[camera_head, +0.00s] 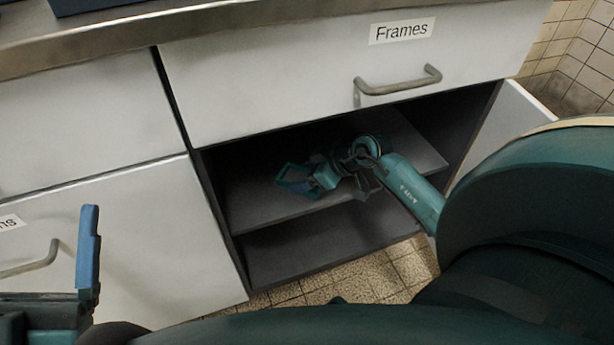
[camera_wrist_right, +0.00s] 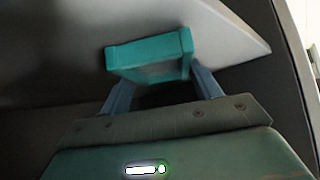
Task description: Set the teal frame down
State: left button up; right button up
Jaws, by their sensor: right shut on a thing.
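The teal frame (camera_head: 292,179) is inside the open cupboard, over the middle shelf (camera_head: 265,205). My right gripper (camera_head: 308,182) is shut on the teal frame, its arm reaching in from the right. In the right wrist view the teal frame (camera_wrist_right: 150,53) sits between the two blue fingers of my right gripper (camera_wrist_right: 163,88), with a pale board behind it. I cannot tell whether the frame touches the shelf. My left gripper (camera_head: 88,250) is at the lower left, outside the cupboard. One blue finger shows clearly, so its opening is unclear.
A closed drawer labelled Frames (camera_head: 280,85) with a bar handle (camera_head: 398,82) is right above the opening. The cupboard door (camera_head: 505,125) stands open at the right. Closed white fronts (camera_head: 120,235) lie to the left. The shelf around the frame looks bare.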

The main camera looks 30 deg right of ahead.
jog(key=o, duration=1)
jog(key=shift+f, duration=0.1)
pick_arm(q)
jog(key=shift+f, duration=0.1)
jog(key=shift+f, duration=0.1)
pick_arm(e)
jog(key=shift+s+d+r, duration=0.1)
jog(key=shift+r, duration=0.25)
pick_arm(q)
jog(key=f+n+y+p, duration=0.1)
jog(key=p, duration=0.1)
jog(key=f+n+g+y+p, duration=0.1)
jog(key=f+y+p, duration=0.1)
jog(key=s+f+n+g+y+p, duration=0.1)
jog(key=f+n+y+p, duration=0.1)
jog(key=shift+d, duration=0.15)
pick_arm(e)
jog(key=v, duration=1.1)
jog(key=shift+s+d+r, duration=0.1)
jog(key=shift+s+r, duration=0.1)
pick_arm(q)
jog(key=shift+s, duration=0.1)
